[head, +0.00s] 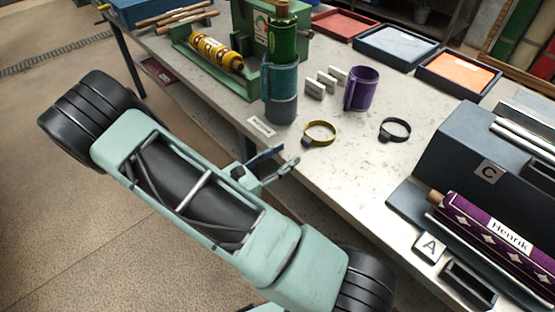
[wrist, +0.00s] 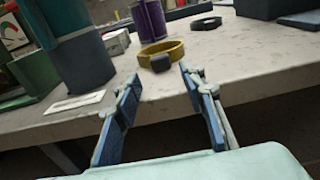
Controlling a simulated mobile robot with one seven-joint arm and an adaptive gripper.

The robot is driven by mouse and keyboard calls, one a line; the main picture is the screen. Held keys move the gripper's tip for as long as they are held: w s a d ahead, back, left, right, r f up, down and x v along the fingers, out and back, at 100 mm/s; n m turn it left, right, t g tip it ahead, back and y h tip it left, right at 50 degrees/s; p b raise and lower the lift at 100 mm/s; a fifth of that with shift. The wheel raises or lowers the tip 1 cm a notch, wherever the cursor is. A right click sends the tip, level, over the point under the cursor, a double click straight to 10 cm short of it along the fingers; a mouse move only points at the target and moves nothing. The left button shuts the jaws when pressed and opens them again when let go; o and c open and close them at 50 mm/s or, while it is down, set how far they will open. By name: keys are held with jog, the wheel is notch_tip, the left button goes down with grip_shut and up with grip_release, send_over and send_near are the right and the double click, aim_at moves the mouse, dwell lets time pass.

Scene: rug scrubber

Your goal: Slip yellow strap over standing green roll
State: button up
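The yellow strap (head: 323,143) is a ring with a dark buckle, lying on the grey worktop; it also shows in the wrist view (wrist: 176,52). The green roll (head: 284,42) stands upright to its left, its lower part inside or behind a teal and grey cylinder (head: 281,82). In the wrist view that cylinder (wrist: 86,62) is at upper left, and the roll's top is out of frame. My gripper (head: 291,155) is open and empty near the bench's front edge. In the wrist view its fingertips (wrist: 159,75) point towards the strap, apart from it.
A black strap (head: 396,130) lies to the right. A purple mug-like holder (head: 360,90) and small white blocks (head: 320,84) stand behind. A yellow roll (head: 216,53) lies in a green stand. Dark stands with a purple roll (head: 495,235) fill the right. Worktop around the yellow strap is clear.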

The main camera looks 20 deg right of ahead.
aim_at(304, 143)
jog(key=shift+b+x, duration=0.3)
jog(key=shift+x, duration=3.5)
grip_shut()
jog(key=shift+r+p, duration=2.15)
jog(key=shift+r, duration=0.4)
